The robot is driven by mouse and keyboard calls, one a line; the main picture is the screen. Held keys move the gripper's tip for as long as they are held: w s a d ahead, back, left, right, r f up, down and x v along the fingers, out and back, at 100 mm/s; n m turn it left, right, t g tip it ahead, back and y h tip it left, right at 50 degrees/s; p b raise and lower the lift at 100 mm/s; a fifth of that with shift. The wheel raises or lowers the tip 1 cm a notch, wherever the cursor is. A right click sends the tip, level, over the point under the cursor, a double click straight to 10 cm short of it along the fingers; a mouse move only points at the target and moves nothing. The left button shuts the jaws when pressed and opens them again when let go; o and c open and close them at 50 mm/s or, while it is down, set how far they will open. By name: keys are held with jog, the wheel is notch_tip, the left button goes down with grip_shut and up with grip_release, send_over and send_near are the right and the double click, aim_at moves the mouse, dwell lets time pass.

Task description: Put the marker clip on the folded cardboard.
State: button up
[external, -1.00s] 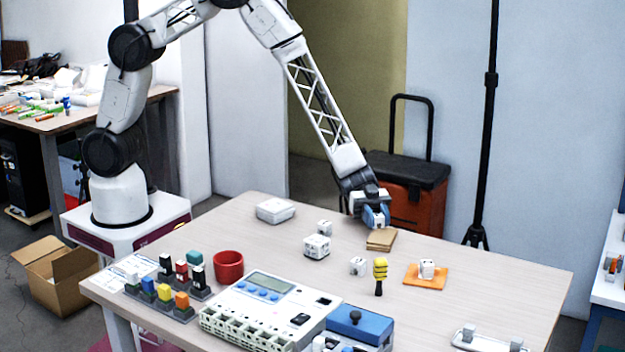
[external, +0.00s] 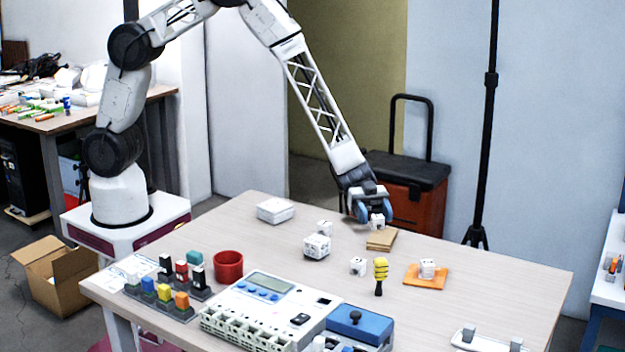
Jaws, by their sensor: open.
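The folded cardboard (external: 381,241) is a small tan stack on the table, right of its middle. A small white block with dark marks (external: 377,221), which I take to be the marker clip, stands at the cardboard's back edge and appears to rest on it. The exact contact is hard to tell. My gripper (external: 375,212) is just above and around this block. Its two blue fingers are spread apart, with the block between them and not gripped.
A yellow-and-black upright tool (external: 380,274) is close in front. A white box (external: 275,211) lies back left.

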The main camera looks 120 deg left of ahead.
jog(key=v, duration=1)
jog(key=shift+a+r, duration=0.1)
jog(key=shift+r, duration=0.05)
dwell(0.6)
jog(key=d+r+n+t+y, duration=0.1)
jog(key=d+r+n+y, duration=0.25)
jog(key=r+y, duration=0.75)
jog(key=s+d+r+n+g+y, duration=0.15)
jog(key=s+d+r, duration=0.25)
jog(key=s+r, duration=0.6)
jog(key=s+d+r+n+g, duration=0.1)
jog(key=s+d, duration=0.4)
jog(key=s, duration=0.6)
jog(key=s+d+r+n+g, duration=0.1)
jog(key=s+d+r+g, duration=0.2)
jog(key=s, duration=0.9)
jog(key=s+d+r+n+g+h, duration=0.1)
jog(key=s+d+r+g, duration=0.1)
jog(key=s+d+g, duration=0.2)
jog(key=s+d, duration=0.3)
jog(key=s, duration=0.4)
jog(key=shift+s+d+r+n, duration=0.15)
jog(key=shift+s+n, duration=0.25)
jog(key=shift+o, duration=0.4)
jog(key=shift+w+g, duration=0.15)
jog(key=shift+g, duration=0.1)
